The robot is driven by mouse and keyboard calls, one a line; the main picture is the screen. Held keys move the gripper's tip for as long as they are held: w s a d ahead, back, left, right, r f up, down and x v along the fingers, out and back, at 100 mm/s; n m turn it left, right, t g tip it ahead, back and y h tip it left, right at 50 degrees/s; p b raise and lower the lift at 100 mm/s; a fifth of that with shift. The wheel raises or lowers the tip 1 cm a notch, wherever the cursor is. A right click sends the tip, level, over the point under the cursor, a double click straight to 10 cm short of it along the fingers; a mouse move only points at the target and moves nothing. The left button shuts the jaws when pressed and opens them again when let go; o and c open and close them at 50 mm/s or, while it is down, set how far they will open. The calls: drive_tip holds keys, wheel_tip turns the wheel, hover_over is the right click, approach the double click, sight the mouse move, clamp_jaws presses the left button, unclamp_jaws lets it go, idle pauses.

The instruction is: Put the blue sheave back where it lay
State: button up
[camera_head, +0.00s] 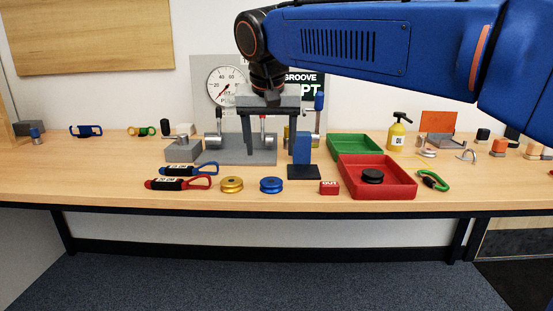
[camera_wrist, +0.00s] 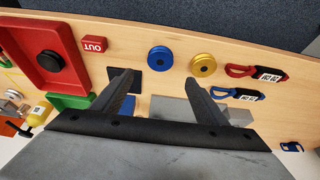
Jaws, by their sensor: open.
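The blue sheave (camera_head: 271,185) lies flat on the wooden table near its front edge, just right of the gold sheave (camera_head: 232,184). In the wrist view the blue sheave (camera_wrist: 160,57) shows beyond the fingertips, beside the gold sheave (camera_wrist: 203,65), with a small gap between them. My gripper (camera_head: 266,142) is open and empty, pointing down above the table, behind the blue sheave in the head view. In the wrist view its fingers (camera_wrist: 158,82) are spread apart and touch neither sheave.
A blue block on a black base (camera_head: 303,172) and a red OUT block (camera_head: 329,188) stand to the right. The red tray (camera_head: 402,192) holds a black disc (camera_head: 372,176). Red and blue looped tools (camera_head: 180,183) lie left. A grey fixture (camera_head: 245,157) stands behind.

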drive_tip(key=shift+r, duration=0.15)
drive_tip(key=shift+s, duration=0.1)
drive_tip(key=s+d+f, duration=0.5)
drive_tip(key=d, duration=0.5)
drive_tip(key=s+d+f, duration=0.4)
drive_tip(key=d+f, duration=0.1)
drive_tip(key=d, duration=0.4)
drive_tip(key=s+d+f, duration=0.5)
drive_tip(key=s+f, duration=0.3)
drive_tip(key=s+d+f, duration=0.6)
drive_tip(key=s+f, duration=0.1)
drive_tip(key=f, duration=0.2)
drive_tip(key=shift+s, duration=0.4)
